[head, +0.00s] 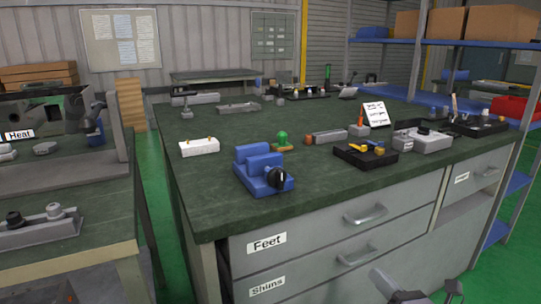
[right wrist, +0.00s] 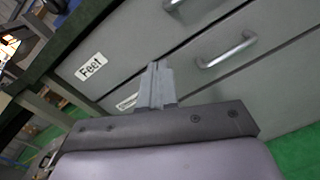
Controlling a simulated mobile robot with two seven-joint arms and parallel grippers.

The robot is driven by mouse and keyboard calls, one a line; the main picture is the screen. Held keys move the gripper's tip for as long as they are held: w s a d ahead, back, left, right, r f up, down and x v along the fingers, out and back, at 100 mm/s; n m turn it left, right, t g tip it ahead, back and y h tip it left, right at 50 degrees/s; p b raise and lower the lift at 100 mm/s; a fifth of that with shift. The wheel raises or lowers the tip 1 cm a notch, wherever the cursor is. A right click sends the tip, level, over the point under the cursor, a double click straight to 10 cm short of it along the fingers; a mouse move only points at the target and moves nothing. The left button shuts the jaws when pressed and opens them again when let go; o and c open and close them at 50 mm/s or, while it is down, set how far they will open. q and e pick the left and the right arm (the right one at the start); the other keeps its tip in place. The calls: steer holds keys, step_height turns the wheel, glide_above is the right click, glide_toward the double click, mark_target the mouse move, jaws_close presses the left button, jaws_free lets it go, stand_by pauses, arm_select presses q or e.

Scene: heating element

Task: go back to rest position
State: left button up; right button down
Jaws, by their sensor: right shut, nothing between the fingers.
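My right gripper (head: 408,292) shows at the bottom edge of the head view, low in front of the grey drawer cabinet (head: 400,220). In the right wrist view its two fingers (right wrist: 156,84) are together with nothing between them. Behind them are the cabinet's drawer fronts and two metal handles. The fingers look apart from the drawers, but the exact gap is hard to tell. My left gripper is not in view.
A blue device (head: 262,170) with a black knob, a white block (head: 199,147) and a black tray (head: 365,153) stand on the green worktop (head: 330,190). Another bench (head: 70,248) stands at left, a blue shelf rack (head: 522,150) at right. Green floor shows between the benches.

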steer(key=s+a+f+m+g+h, duration=0.1)
steer(key=s+a+f+m+g, duration=0.15)
steer(key=s+f+m, duration=0.5)
steer(key=s+a+f+m+g+h, duration=0.1)
steer(key=s+a+f+m+g, duration=0.15)
steer(key=s+m, duration=0.9)
steer(key=s+a+f+m+g+h, duration=0.1)
steer(key=s+a+f+m+g, duration=0.25)
steer(key=m, duration=1.05)
step_height(320, 180, up, 14)
steer(key=d+t+h+p, duration=0.1)
steer(key=d+p, duration=0.1)
steer(key=p, duration=1.7)
steer(key=shift+s+d+t, duration=0.2)
steer(key=shift+t, duration=0.15)
